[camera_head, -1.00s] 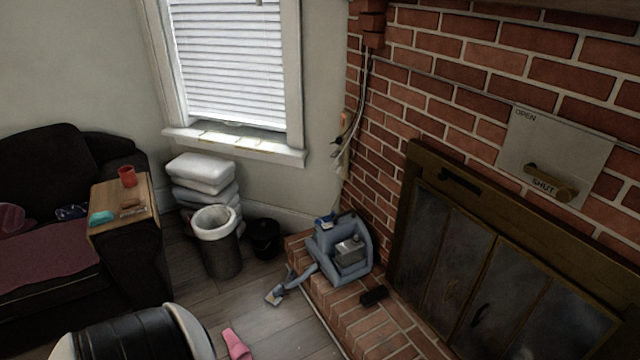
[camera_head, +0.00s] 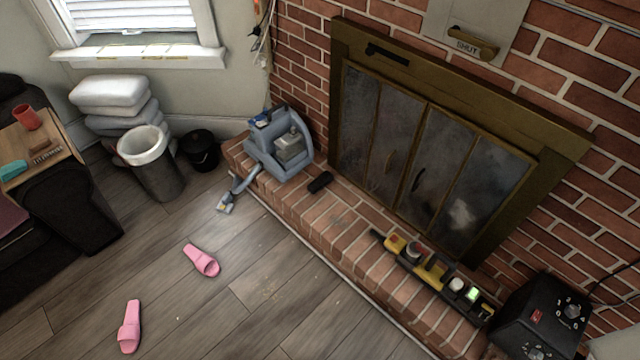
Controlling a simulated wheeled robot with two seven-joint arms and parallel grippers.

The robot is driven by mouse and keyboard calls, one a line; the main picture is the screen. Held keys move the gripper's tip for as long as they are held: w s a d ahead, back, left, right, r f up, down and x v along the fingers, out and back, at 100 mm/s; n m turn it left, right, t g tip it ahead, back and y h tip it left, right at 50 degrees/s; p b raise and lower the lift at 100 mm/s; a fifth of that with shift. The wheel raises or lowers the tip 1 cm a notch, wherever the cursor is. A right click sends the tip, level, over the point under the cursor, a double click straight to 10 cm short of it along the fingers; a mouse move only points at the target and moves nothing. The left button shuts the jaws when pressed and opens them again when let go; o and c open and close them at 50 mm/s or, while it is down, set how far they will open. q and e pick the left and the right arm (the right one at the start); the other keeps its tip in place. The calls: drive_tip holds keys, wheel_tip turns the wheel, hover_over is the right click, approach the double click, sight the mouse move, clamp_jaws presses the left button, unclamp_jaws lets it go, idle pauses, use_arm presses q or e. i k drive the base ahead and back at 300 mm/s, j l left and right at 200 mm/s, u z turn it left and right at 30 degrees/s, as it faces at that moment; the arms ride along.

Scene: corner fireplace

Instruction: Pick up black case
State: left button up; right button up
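A small black oblong object (camera_head: 320,182), which looks like the black case, lies on the brick hearth (camera_head: 312,218). It is just right of the blue-grey carpet-cleaning machine (camera_head: 281,146) and in front of the fireplace doors. Nothing covers it. Neither of my grippers shows in the head view.
A tool-like row of yellow and black items (camera_head: 430,268) and a black box with knobs (camera_head: 543,318) sit farther right along the hearth. Pink slippers (camera_head: 202,260) lie on the wooden floor. A bin (camera_head: 152,165) and black bucket (camera_head: 200,150) stand left. Floor before the hearth is mostly clear.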

sight(315, 187)
drive_tip(key=i+z, duration=0.15)
drive_tip(key=z, duration=0.3)
drive_tip(key=i+j+z, duration=0.15)
drive_tip(key=z, duration=0.25)
